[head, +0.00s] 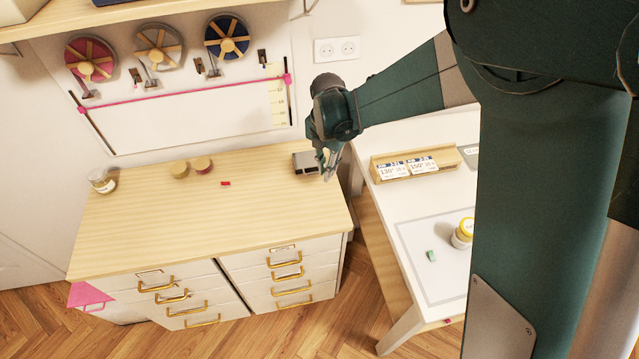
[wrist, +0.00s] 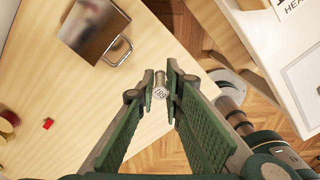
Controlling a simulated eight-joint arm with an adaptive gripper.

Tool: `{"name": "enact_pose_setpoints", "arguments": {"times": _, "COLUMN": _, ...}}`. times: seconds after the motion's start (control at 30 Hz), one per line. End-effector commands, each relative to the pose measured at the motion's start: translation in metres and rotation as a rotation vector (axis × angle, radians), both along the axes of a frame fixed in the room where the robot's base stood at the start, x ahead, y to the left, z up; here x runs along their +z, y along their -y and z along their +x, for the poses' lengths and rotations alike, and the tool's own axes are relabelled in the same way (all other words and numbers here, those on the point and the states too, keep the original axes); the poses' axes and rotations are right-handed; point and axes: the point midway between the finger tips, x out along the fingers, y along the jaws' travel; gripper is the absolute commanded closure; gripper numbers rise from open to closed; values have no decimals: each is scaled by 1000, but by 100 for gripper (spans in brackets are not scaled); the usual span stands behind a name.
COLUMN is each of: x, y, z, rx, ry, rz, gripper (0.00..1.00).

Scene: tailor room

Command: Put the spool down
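A small silvery spool with a pale lettered end (wrist: 160,90) sits between my fingertips in the wrist view. My gripper (wrist: 161,84) appears closed on it, with the green pads on either side. In the head view my gripper (head: 328,174) hangs at the right end of the wooden dresser top (head: 150,215), close to a dark-topped metal box. The spool is too small to make out there. The wrist view shows the dresser's edge behind the spool, with the floor beyond. The spool appears held clear of the surface, but the exact height is unclear.
The metal box (head: 305,162) also shows in the wrist view (wrist: 95,28). Two round wooden-looking pieces (head: 191,167), a red bit (head: 225,184) and a jar (head: 102,181) stand on the dresser. Its front middle is clear. A white table (head: 410,205) stands right, across a gap.

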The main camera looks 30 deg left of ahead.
Motion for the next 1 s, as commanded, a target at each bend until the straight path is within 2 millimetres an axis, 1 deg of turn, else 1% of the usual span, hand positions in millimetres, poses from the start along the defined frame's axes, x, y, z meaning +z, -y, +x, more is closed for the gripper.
{"name": "enact_pose_setpoints", "arguments": {"times": 0.1, "x": -18, "y": 0, "z": 0, "rx": 0, "ry": 0, "rz": 0, "gripper": 93}}
{"name": "enact_pose_setpoints", "arguments": {"times": 0.2, "x": -29, "y": 0, "z": 0, "rx": 0, "ry": 0, "rz": 0, "gripper": 93}}
{"name": "enact_pose_setpoints", "arguments": {"times": 0.3, "x": -37, "y": 0, "z": 0, "rx": 0, "ry": 0, "rz": 0, "gripper": 93}}
{"name": "enact_pose_setpoints", "arguments": {"times": 0.77, "x": -42, "y": 0, "z": 0, "rx": 0, "ry": 0, "rz": 0, "gripper": 93}}
{"name": "enact_pose_setpoints", "arguments": {"times": 0.87, "x": -49, "y": 0, "z": 0, "rx": 0, "ry": 0, "rz": 0, "gripper": 93}}
{"name": "enact_pose_setpoints", "arguments": {"times": 1.0, "x": -63, "y": 0, "z": 0, "rx": 0, "ry": 0, "rz": 0, "gripper": 93}}
